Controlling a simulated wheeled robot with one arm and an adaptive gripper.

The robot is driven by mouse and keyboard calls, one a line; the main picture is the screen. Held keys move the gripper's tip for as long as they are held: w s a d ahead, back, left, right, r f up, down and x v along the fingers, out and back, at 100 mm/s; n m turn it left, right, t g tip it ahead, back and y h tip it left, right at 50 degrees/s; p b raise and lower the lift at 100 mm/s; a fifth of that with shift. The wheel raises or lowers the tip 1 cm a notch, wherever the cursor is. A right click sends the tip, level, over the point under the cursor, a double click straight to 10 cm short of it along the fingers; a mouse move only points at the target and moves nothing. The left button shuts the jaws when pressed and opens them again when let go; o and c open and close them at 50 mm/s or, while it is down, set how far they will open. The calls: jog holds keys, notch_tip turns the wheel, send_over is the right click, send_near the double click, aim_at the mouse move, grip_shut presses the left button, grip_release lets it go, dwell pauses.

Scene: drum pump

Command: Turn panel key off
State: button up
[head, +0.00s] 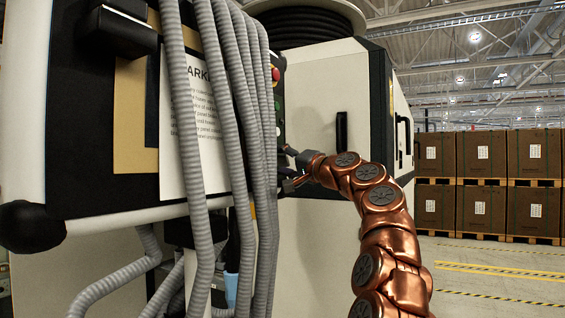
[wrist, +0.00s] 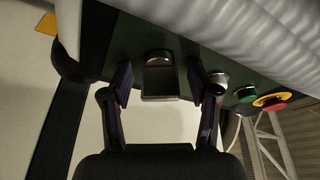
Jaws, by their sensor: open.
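The control panel (wrist: 130,38) is a dark strip across the top of the wrist view. The panel key (wrist: 160,85) shows there as a squarish metal head on a round silver lock. My gripper (head: 289,168) is open at the panel's lower edge in the head view. In the wrist view its two fingers stand one on each side of the key, with a visible gap on both sides. The key itself cannot be made out in the head view, where hoses and my gripper cover that part.
Right of the key in the wrist view are a silver knob (wrist: 217,82), a green button (wrist: 245,93) and a red button (wrist: 272,100) on yellow. Grey corrugated hoses (head: 235,110) hang close beside the panel. Stacked boxes (head: 483,153) stand far right; the floor before them is clear.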

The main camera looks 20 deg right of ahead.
aim_at(288, 160)
jog(key=shift+s+d+r, duration=0.1)
jog(key=shift+s+d, duration=0.1)
jog(key=shift+s, duration=0.2)
jog(key=shift+s+d, duration=0.25)
jog(key=shift+s, duration=0.4)
jog(key=shift+s+f, duration=0.3)
jog(key=shift+s, duration=0.1)
jog(key=shift+v, duration=0.85)
jog(key=shift+s+d, duration=0.3)
jog(key=shift+s, duration=0.2)
jog(key=shift+s+d, duration=0.2)
jog(key=shift+s, duration=0.2)
jog(key=shift+v, duration=2.65)
jog(key=shift+f, duration=0.15)
